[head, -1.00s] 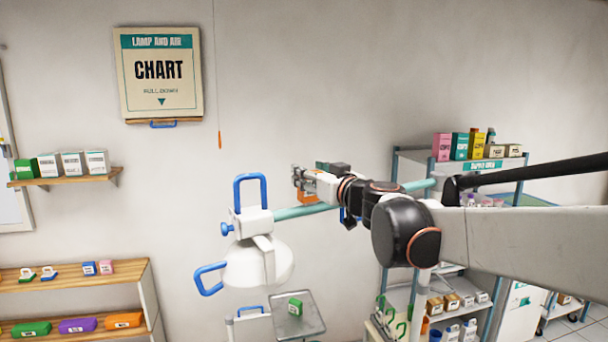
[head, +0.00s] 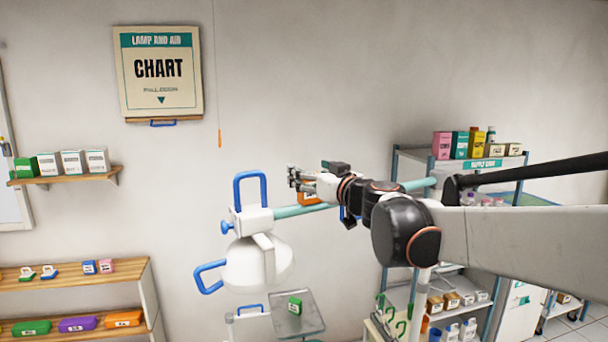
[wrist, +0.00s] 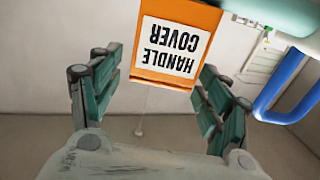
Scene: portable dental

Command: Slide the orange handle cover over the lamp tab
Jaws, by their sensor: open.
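The orange handle cover (wrist: 168,77), with a white label reading HANDLE COVER upside down, shows at the top middle of the wrist view. In the head view the cover (head: 309,198) is a small orange patch just below my gripper (head: 293,179), by the lamp's teal arm (head: 288,212). My gripper's fingers (wrist: 160,95) are spread on either side of the cover, with gaps visible between them and it. The white lamp (head: 258,262) hangs left of my gripper. I cannot make out the tab or tell whether the cover sits on it.
The lamp's blue upper loop (head: 250,177) stands left of my gripper and shows at the right of the wrist view (wrist: 285,95). A blue side handle (head: 208,278) is further left. A metal tray (head: 315,315) stands below, and a stocked rack (head: 490,175) is at right.

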